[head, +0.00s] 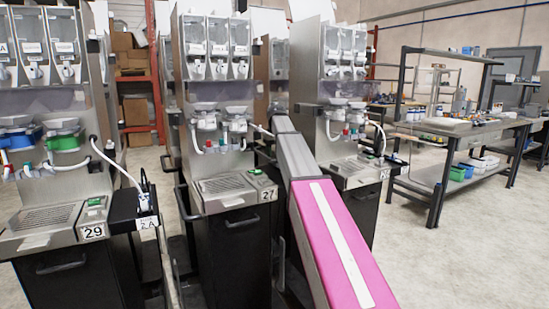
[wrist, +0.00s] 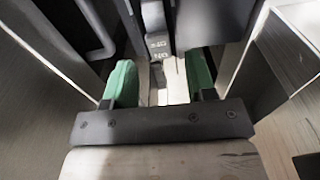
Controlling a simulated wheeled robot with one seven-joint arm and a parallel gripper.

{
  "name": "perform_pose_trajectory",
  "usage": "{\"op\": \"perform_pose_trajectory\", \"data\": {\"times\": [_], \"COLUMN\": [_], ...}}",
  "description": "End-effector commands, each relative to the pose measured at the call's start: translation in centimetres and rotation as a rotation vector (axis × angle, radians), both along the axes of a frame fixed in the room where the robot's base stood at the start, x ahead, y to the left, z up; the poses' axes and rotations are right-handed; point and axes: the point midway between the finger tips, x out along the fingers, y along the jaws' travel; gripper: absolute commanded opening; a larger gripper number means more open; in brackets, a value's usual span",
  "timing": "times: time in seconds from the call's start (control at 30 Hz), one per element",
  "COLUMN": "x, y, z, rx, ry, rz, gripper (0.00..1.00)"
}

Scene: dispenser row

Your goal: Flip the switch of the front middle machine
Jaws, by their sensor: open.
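The front middle machine (head: 228,130), numbered 27, stands between two similar machines. My arm reaches past its right side in the head view, and my gripper is hidden there. In the wrist view, my gripper (wrist: 158,78) is open, with its two green fingertips apart and nothing held. A grey switch part (wrist: 153,18) with a pale ON/OFF label (wrist: 159,50) shows beyond the gap between the fingertips, roughly in line with it. I cannot tell whether either fingertip touches it, nor which way the switch is set.
Machine 29 (head: 45,130) stands at left, with a small labelled box (head: 146,210) on its right side. Another machine (head: 335,110) stands close right of my arm. Dark panels flank the fingertips in the wrist view. A workbench (head: 465,130) and open floor (head: 450,260) lie at right.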

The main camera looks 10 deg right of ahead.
Motion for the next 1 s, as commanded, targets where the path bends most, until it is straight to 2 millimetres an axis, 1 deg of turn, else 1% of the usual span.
{"op": "perform_pose_trajectory", "data": {"times": [0.03, 0.2, 0.3, 0.4, 0.5, 0.6, 1.0], "x": [0.1, -0.1, -0.3, -0.3, -0.4, -0.5, -0.6], "y": [0.0, -0.1, -0.1, -0.1, -0.2, -0.2, -0.3], "z": [1.1, 4.4, 6.0, 7.1, 7.9, 8.2, 8.3], "rx": [0.000, 0.000, 0.000, 0.000, 0.000, 0.000, 0.003], "ry": [-0.002, -0.002, -0.001, 0.000, 0.000, 0.001, -0.003], "rz": [0.000, 0.000, 0.000, 0.000, 0.000, 0.000, -0.021], "gripper": [0.51, 0.51, 0.51, 0.51, 0.51, 0.51, 0.51]}}
